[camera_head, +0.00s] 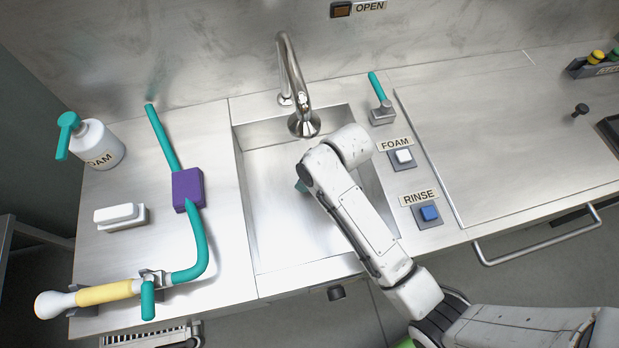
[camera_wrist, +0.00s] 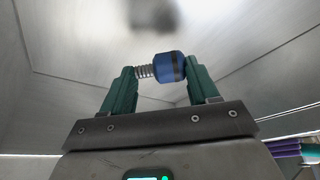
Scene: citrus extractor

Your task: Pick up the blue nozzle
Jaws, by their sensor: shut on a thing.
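The blue nozzle (camera_wrist: 170,67), with a dark band and a metal spring at one end, shows in the wrist view between the two green fingers of my gripper (camera_wrist: 160,72). The fingers are shut on it, one at the spring end and one at the blue body. In the head view my gripper (camera_head: 301,186) is over the steel sink (camera_head: 290,235), mostly hidden behind my white arm. The nozzle cannot be seen in the head view.
A chrome faucet (camera_head: 303,122) arches over the sink's back. At left are a foam bottle (camera_head: 97,146), a purple block (camera_head: 187,189) on a teal hose, and a yellow-handled sprayer (camera_head: 104,293). FOAM (camera_head: 403,156) and RINSE (camera_head: 430,213) buttons are right of the sink.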

